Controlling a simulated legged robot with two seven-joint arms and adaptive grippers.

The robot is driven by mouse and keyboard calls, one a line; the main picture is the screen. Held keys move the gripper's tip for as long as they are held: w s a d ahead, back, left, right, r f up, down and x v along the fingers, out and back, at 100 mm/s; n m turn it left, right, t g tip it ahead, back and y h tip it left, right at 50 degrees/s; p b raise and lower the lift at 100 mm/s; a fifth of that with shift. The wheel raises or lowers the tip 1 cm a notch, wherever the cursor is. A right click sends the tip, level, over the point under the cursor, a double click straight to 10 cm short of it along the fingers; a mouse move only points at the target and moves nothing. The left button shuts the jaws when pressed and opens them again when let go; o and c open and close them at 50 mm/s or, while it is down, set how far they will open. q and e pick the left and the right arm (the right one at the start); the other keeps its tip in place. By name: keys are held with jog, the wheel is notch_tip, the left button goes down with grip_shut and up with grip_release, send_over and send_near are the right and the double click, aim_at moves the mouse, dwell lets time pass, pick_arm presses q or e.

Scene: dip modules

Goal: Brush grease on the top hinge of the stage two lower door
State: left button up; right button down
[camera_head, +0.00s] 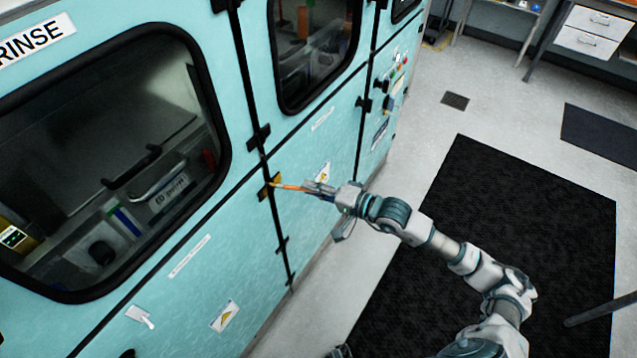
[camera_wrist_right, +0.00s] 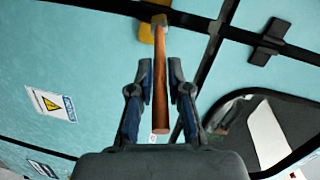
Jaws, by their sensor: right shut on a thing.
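My right gripper (camera_head: 318,189) is shut on the wooden handle of a brush (camera_head: 290,187). In the right wrist view the brush handle (camera_wrist_right: 160,85) lies between the fingers of the right gripper (camera_wrist_right: 160,88). My left gripper is not in view.
The teal machine has a large RINSE window (camera_head: 105,165) on the left and black hinges (camera_head: 258,137) along the seam. A door handle (camera_head: 140,316) sticks out at lower left. A black mat (camera_head: 490,230) covers the floor on the right. Drawers (camera_head: 590,32) stand at the back right.

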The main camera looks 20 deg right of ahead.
jog(key=shift+f, duration=0.1)
jog(key=shift+s+d+f, duration=0.15)
jog(key=shift+s+d, duration=0.15)
jog(key=shift+d, duration=0.1)
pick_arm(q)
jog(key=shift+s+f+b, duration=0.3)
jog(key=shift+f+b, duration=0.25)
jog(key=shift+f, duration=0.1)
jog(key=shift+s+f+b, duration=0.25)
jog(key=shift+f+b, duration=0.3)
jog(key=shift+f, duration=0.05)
pick_arm(e)
jog(key=v, duration=0.5)
jog(key=shift+s+a+f, duration=0.15)
jog(key=shift+s+a, duration=0.05)
